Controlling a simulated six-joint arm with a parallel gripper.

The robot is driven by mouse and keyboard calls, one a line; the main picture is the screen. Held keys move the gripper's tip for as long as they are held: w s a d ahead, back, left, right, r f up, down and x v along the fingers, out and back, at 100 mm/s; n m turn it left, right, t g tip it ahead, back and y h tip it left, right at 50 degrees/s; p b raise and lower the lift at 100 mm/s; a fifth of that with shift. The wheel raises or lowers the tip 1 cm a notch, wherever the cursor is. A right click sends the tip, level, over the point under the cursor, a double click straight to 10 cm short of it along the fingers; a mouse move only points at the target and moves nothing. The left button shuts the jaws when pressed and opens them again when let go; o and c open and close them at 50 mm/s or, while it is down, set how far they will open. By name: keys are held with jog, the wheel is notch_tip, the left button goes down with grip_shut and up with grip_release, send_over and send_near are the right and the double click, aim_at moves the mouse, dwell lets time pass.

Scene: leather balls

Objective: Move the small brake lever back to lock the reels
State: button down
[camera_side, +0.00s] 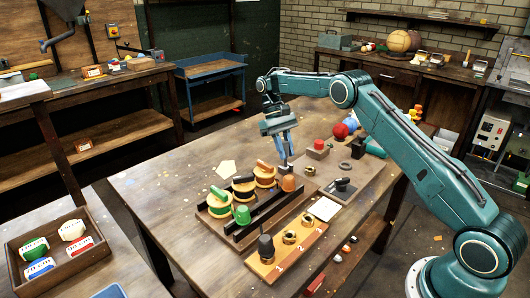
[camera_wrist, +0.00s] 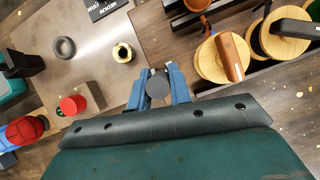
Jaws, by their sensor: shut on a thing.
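My gripper (camera_side: 284,154) points down at the back end of the reel rack. In the wrist view its blue fingers (camera_wrist: 158,91) are shut on a dark grey round-topped knob (camera_wrist: 157,84), which looks like the small brake lever (camera_side: 284,168). The fingers hide its sides, and its pivot is not clear. The reels are wooden spools in a row: one with an orange handle (camera_side: 265,172), one with a black handle (camera_side: 243,187) and one with a green handle (camera_side: 218,204). The wrist view shows the orange-handled reel (camera_wrist: 215,60) and the black-handled reel (camera_wrist: 285,38) right of the fingers.
An orange cone-shaped piece (camera_side: 289,184) and a green one (camera_side: 242,215) stand along the rack.

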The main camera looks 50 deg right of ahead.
dwell(0.4)
jog(key=c, duration=1.3)
grip_release()
jog(key=shift+s+a+t, duration=0.1)
jog(key=shift+s+t, duration=0.05)
jog(key=shift+t, duration=0.25)
jog(key=shift+s+t, duration=0.2)
jog(key=shift+t, duration=0.1)
